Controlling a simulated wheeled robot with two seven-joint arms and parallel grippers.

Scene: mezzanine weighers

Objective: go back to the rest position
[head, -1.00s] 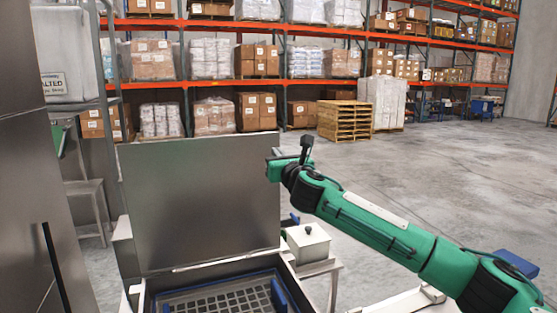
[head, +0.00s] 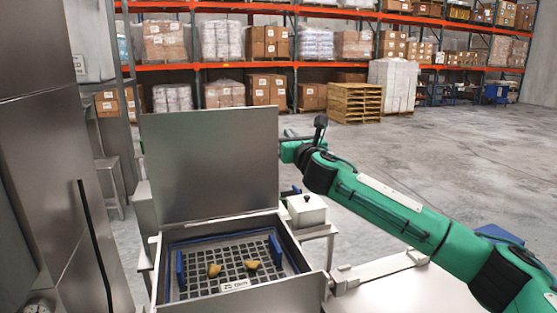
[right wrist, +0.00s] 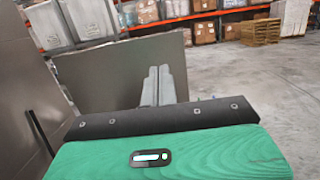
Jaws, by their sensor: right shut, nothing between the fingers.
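My right arm comes in from the right in the head view, and its green hand is beside the right edge of a raised metal lid. The fingers of my right gripper (right wrist: 158,86) show in the right wrist view, grey, upright and side by side. They are shut with nothing between them. In the head view the fingertips cannot be made out. My left gripper is in neither view.
The raised lid (head: 210,165) belongs to an open metal box (head: 290,296) with a dark grid and two yellowish pieces (head: 252,265). A small lidded container (head: 306,210) stands beside it. Metal cabinet (head: 40,150) at left; open floor (head: 450,150) at right.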

